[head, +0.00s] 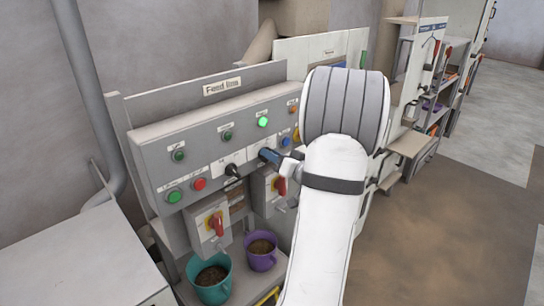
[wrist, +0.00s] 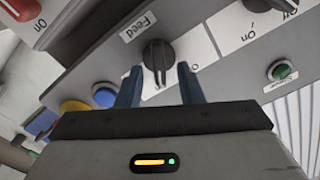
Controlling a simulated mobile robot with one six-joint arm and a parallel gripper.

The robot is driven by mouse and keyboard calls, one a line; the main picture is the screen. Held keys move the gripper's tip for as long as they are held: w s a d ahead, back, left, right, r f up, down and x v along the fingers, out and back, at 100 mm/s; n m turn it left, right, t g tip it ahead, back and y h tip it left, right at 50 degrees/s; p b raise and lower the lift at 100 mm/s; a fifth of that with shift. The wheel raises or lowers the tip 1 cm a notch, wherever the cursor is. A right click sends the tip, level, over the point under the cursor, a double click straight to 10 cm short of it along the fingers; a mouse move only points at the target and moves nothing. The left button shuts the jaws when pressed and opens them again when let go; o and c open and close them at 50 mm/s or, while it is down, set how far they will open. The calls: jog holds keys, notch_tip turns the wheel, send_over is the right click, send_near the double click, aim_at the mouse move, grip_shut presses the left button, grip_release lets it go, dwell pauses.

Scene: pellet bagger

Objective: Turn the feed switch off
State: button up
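The feed switch (wrist: 158,57) is a black rotary knob on a white plate in the wrist view, beside a label (wrist: 138,27) reading "Feed". Its grip bar points down in the picture, towards my gripper. My gripper (wrist: 159,80) is open, with one blue finger on each side of the knob's lower part. A gap shows between each finger and the knob. In the head view my gripper (head: 268,155) is up against the grey control panel (head: 155,150) and hides the feed switch. The lettering low on the switch plate is partly hidden by the fingers.
A second black knob (head: 232,171) sits left of my gripper. Green (head: 174,196) and red (head: 199,184) buttons are further left; a lit green lamp (head: 263,122) is above. Below are a red-handled switch box (head: 207,236) and teal (head: 213,287) and purple (head: 262,261) buckets.

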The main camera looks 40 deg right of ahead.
jog(key=shift+c, duration=0.2)
grip_shut()
jog(key=n+b, duration=0.4)
jog(key=b, duration=0.1)
jog(key=n+b, duration=0.4)
jog(key=a+n+b, duration=0.1)
jog(key=n+b, duration=0.3)
jog(key=b, duration=0.1)
jog(key=shift+b, duration=0.35)
jog(key=shift+r, duration=0.15)
dwell(0.3)
jog(key=shift+o, duration=0.2)
grip_release()
